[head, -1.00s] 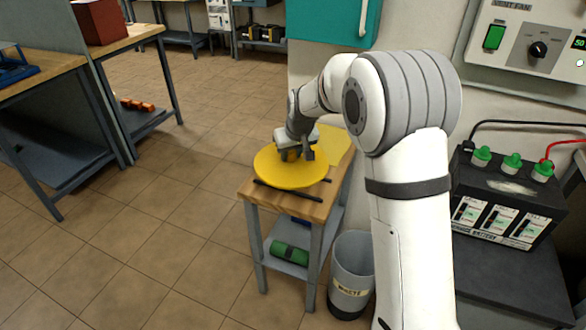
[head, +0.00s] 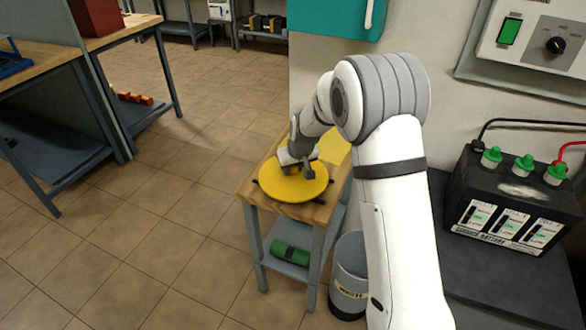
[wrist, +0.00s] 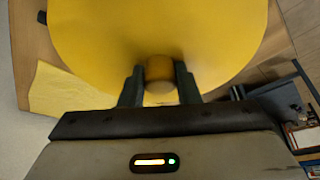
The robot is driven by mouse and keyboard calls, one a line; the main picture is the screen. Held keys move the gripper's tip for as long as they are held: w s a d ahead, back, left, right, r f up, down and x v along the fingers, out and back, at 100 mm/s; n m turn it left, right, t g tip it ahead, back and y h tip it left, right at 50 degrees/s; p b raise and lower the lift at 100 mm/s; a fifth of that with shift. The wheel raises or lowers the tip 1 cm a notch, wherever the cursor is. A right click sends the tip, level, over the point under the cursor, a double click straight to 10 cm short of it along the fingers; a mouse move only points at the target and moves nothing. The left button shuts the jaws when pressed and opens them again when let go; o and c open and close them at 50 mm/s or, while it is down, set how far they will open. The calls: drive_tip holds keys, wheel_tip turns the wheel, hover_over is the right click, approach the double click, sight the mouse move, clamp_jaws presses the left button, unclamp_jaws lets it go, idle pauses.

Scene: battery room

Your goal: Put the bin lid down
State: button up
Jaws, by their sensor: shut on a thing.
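The bin lid (head: 293,190) is a flat yellow disc with a round knob (wrist: 159,70) at its middle. My gripper (head: 297,169) is shut on this knob, with one dark finger on each side in the wrist view (wrist: 159,82). The lid is level over the wooden top of a small stand (head: 250,188), and covers much of it. I cannot tell whether it touches the top. The waste bin (head: 348,283), a grey open-topped bin, stands on the floor at the right of the stand, partly behind my arm.
A yellow sheet (head: 335,147) lies at the back of the stand's top. Dark strip ends show beside the lid. A green bundle (head: 290,252) lies on the lower shelf. A black battery (head: 515,200) sits on a dark surface at right. The floor at left is clear.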

drive_tip(key=shift+f, duration=0.15)
drive_tip(key=shift+f, duration=0.3)
drive_tip(key=o, duration=1)
drive_tip(key=shift+r, duration=0.15)
drive_tip(key=shift+o, duration=0.2)
